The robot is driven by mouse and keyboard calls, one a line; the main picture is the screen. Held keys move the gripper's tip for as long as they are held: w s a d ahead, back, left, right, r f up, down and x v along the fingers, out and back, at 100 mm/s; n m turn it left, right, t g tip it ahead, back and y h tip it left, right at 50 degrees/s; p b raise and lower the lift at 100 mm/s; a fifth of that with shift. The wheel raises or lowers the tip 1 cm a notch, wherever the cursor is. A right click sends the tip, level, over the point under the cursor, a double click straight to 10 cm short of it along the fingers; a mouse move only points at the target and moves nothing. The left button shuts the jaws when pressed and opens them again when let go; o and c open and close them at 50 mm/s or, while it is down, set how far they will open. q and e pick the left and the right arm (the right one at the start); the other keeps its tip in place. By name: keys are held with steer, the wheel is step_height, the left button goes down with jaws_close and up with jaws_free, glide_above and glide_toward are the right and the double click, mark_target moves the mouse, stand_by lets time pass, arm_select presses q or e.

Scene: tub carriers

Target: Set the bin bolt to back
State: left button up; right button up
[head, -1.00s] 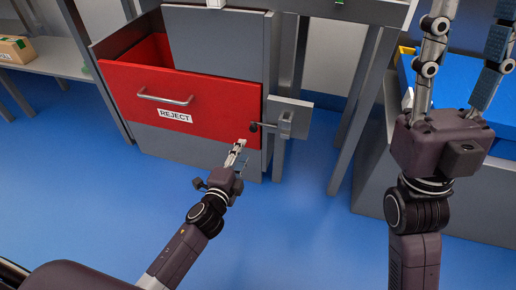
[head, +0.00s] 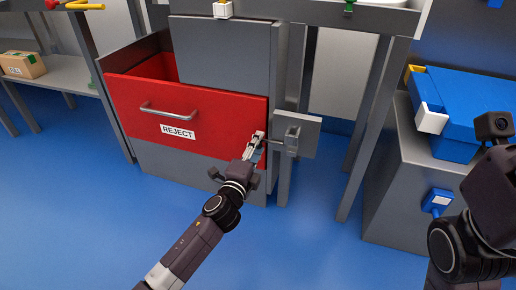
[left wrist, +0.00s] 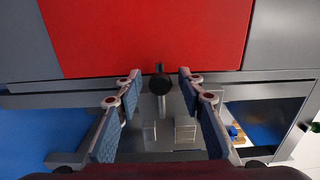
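The red bin (head: 205,112) with a REJECT label and a metal handle sits in a grey cabinet, its inside partly visible over the front. The bolt plate (head: 304,135) is grey and sits at the bin's right edge. In the left wrist view the bolt's dark round knob (left wrist: 160,84) stands on a short metal rod. My left gripper (head: 257,139) is at the bolt; in the left wrist view its open fingers (left wrist: 158,82) stand either side of the knob, with gaps on both sides. In the head view the gripper hides the knob. My right gripper's fingers are out of view.
A grey post (head: 292,95) and a table leg (head: 372,130) stand right of the bin. A blue tub (head: 470,100) rests on a grey stand at the right. A cardboard box (head: 22,65) lies on a shelf at the left. The blue floor in front is clear.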

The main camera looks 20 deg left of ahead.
mark_target(278, 145)
arm_select(q)
steer(key=shift+w, duration=0.2)
jaws_close()
stand_by(0.3)
steer(key=d, duration=0.4)
steer(key=shift+s+d, duration=0.1)
steer(key=shift+d, duration=0.65)
